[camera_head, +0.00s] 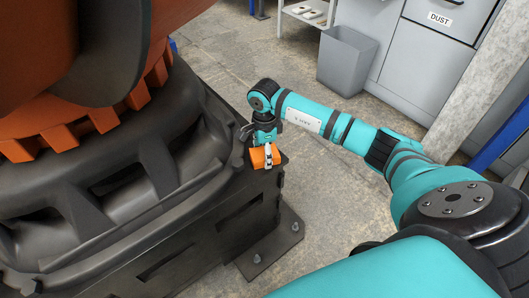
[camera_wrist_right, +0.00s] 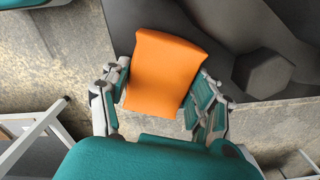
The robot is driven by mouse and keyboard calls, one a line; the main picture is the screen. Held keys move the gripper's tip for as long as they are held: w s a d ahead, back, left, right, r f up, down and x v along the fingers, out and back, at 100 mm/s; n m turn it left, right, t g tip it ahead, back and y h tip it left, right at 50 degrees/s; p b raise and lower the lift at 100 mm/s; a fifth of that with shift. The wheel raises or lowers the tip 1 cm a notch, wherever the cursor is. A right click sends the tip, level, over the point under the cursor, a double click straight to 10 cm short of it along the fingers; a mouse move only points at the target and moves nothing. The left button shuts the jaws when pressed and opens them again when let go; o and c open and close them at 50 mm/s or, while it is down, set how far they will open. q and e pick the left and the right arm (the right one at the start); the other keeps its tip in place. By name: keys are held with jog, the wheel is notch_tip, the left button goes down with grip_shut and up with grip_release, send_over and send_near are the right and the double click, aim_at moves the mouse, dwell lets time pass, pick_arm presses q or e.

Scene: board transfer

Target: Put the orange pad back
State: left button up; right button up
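The orange pad (camera_head: 258,158) is a small block at the near right corner of the black machine base (camera_head: 232,205). It fills the middle of the right wrist view (camera_wrist_right: 165,72), slightly tilted. My right gripper (camera_head: 267,155) reaches down over it. In the wrist view the gripper's two fingers (camera_wrist_right: 160,98) lie against the pad's left and right edges, with the pad between them. I cannot tell whether the pad rests on the base or is just above it. My left gripper is not in view.
A large black and orange machine (camera_head: 120,180) fills the left side. A base foot with bolts (camera_head: 272,246) stands on the concrete floor. A grey bin (camera_head: 346,60) and a cabinet labelled DUST (camera_head: 430,60) stand at the back. Open floor (camera_head: 225,60) lies behind the base.

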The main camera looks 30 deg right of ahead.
jog(key=o, duration=0.4)
jog(key=shift+o, duration=0.2)
jog(key=shift+r, duration=0.2)
pick_arm(q)
jog(key=p, duration=0.2)
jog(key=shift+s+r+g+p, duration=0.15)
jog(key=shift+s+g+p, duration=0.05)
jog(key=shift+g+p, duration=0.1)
pick_arm(e)
notch_tip(320, 180, up, 12)
jog(key=shift+f, duration=0.1)
